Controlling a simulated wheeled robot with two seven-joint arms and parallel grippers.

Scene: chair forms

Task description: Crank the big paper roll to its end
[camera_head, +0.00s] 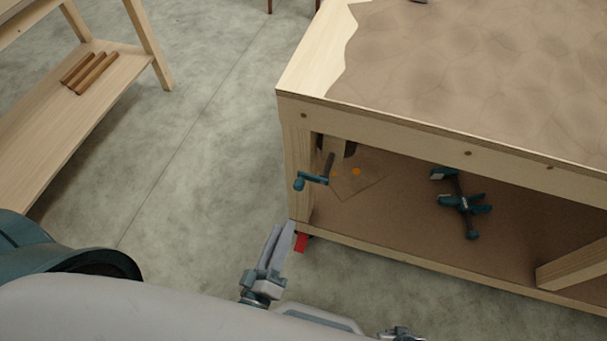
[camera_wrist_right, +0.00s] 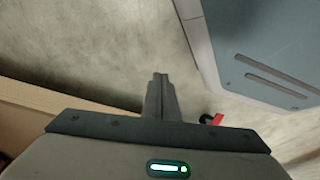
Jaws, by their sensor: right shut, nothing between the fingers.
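A crank (camera_head: 312,179) with a teal grip and dark shaft sticks out at the left front of the workbench (camera_head: 400,128), below its top. I cannot make out the paper roll itself. Brown paper with a ragged left edge (camera_head: 440,75) covers most of the bench top. My left gripper (camera_head: 281,238) is in front of the bench's left leg, below the crank and apart from it; its fingers look close together, but I cannot tell whether they meet. My right gripper (camera_wrist_right: 160,80) is shut and empty over the floor in the right wrist view.
A teal and black clamp-like tool (camera_head: 463,203) lies on the bench's lower shelf. A red object (camera_head: 302,242) is by the bench's left leg. Another wooden bench (camera_head: 95,95) at left holds several wooden sticks (camera_head: 88,70). The floor between the benches is clear.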

